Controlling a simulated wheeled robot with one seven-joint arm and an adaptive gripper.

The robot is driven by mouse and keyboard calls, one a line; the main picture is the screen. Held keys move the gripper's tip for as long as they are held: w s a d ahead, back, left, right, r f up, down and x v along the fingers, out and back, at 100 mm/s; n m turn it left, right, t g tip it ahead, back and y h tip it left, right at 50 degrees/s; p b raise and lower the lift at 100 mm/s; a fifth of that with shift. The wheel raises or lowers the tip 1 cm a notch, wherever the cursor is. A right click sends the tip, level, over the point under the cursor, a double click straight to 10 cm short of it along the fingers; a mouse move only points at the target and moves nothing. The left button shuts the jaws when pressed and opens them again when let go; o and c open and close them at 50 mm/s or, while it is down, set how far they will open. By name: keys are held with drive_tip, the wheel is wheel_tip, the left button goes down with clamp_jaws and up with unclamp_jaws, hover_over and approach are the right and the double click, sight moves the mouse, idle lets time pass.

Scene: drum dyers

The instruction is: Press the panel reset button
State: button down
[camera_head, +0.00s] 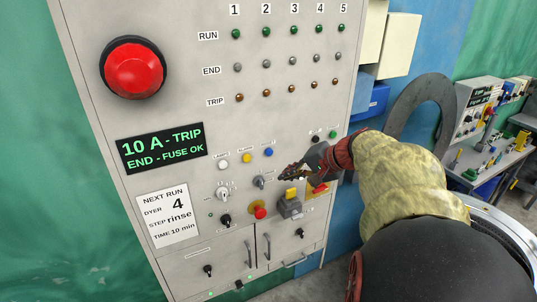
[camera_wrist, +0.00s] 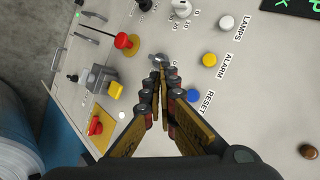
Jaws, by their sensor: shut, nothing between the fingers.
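The blue reset button (camera_wrist: 193,95) is on the grey panel, beside the word RESET in the wrist view. It also shows in the head view (camera_head: 269,152), at the right end of a short row of buttons. My gripper (camera_wrist: 160,72) is shut and empty in front of the panel. In the wrist view the blue button appears just right of my fingers, not under the tips. In the head view my gripper (camera_head: 287,173) is below and right of the button. I cannot tell whether the fingertips touch the panel.
A yellow alarm button (camera_wrist: 209,60) and a white lamps button (camera_wrist: 227,22) are in line with the blue one. A grey knob (camera_head: 259,181), a red knob (camera_head: 259,212) and a yellow-topped switch box (camera_head: 290,206) are close below. A large red button (camera_head: 134,68) is at upper left.

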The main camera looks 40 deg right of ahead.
sight(269, 152)
drive_tip(key=w+d+p, duration=0.2)
drive_tip(key=w, duration=0.6)
drive_tip(key=shift+w, duration=0.3)
drive_tip(key=shift+w, duration=0.15)
idle(1.3)
drive_tip(key=shift+w+d, duration=0.1)
drive_tip(key=shift+w, duration=0.15)
drive_tip(key=shift+w+d, duration=0.1)
drive_tip(key=shift+w, duration=0.35)
idle(0.8)
drive_tip(key=shift+s+b, duration=0.15)
drive_tip(key=shift+b, duration=0.2)
drive_tip(key=shift+s+a+b, duration=0.2)
drive_tip(key=shift+s+b, duration=0.25)
drive_tip(key=shift+s, duration=0.3)
